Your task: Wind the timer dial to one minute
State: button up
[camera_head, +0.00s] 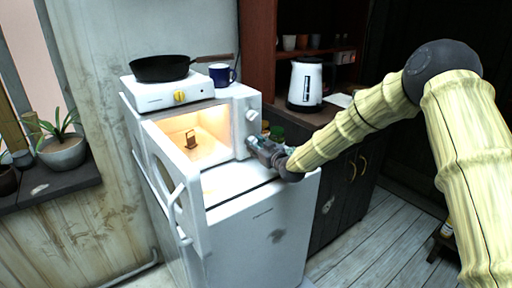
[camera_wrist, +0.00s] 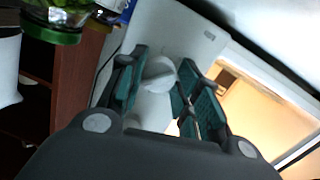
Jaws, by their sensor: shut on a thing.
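A white oven (camera_head: 240,104) stands on a white fridge, its door open to the left and its inside lit. A white upper dial (camera_head: 251,115) shows clear on its right front panel. My gripper (camera_head: 255,146) is at the lower part of that panel. In the wrist view, my teal-padded fingers (camera_wrist: 162,78) are shut on the white timer dial (camera_wrist: 158,72), one on each side. The dial's pointer ridge is partly visible; its markings cannot be read. In the head view, my gripper hides this lower dial.
The open oven door (camera_head: 175,175) juts out left of my gripper. A hot plate (camera_head: 152,100) with a black pan (camera_head: 160,68) and a blue mug (camera_head: 221,74) stand on top. A green-lidded jar (camera_wrist: 55,34) is close beside the panel. A white kettle (camera_head: 306,84) stands on the right counter.

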jog(key=m, duration=0.3)
jog(key=shift+g+b, duration=0.3)
jog(key=shift+b, duration=0.05)
jog(key=m+b, duration=0.1)
jog(key=m, duration=0.2)
jog(key=shift+m+y, duration=0.3)
jog(key=shift+y, duration=0.1)
jog(key=m+b, duration=0.2)
jog(key=m, duration=0.2)
jog(key=shift+g+y, duration=0.4)
jog(key=shift+r, duration=0.1)
jog(key=o, duration=1)
jog(key=shift+d, duration=0.1)
jog(key=v, duration=1.2)
